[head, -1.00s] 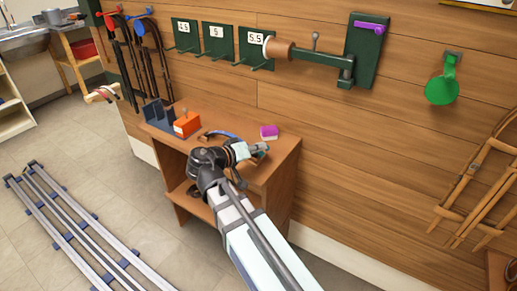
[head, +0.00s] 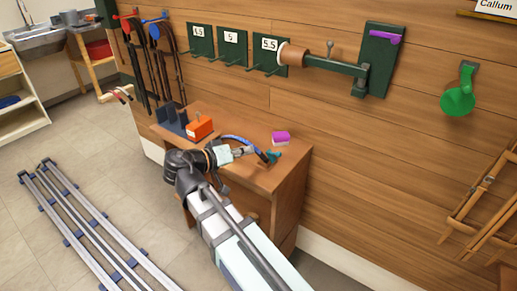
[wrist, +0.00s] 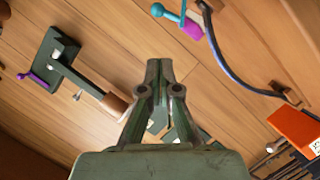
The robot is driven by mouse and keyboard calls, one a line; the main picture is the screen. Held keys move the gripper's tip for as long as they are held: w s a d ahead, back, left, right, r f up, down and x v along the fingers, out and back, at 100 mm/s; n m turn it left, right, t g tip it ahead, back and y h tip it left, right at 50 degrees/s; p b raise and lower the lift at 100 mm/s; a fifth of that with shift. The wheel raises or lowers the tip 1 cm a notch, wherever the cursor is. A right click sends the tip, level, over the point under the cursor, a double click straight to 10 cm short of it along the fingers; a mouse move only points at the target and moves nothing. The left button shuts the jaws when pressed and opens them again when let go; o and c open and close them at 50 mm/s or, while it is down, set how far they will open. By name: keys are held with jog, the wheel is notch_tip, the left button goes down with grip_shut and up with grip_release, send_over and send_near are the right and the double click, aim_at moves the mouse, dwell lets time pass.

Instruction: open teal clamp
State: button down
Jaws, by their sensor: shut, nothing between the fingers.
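A small teal piece (head: 274,157), which looks like the teal clamp, is on the wooden cabinet top by one end of a curved dark-blue strap (head: 240,138). In the wrist view the teal piece (wrist: 190,27) is at the top edge, with a round knob at its left end. I cannot tell whether it is joined to the strap. My gripper (head: 250,150) is left of the teal piece in the head view, apart from it. In the wrist view my gripper (wrist: 159,66) has its fingertips together with nothing between them.
A purple block (head: 280,138) is close behind the teal piece. An orange box (head: 199,126) and a dark-blue rack (head: 172,122) stand at the left of the cabinet top (head: 262,180). A green wall bracket (head: 379,60) with a purple lever juts out above.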

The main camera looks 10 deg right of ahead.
jog(key=shift+v, duration=1.9)
jog(key=shift+w, duration=0.1)
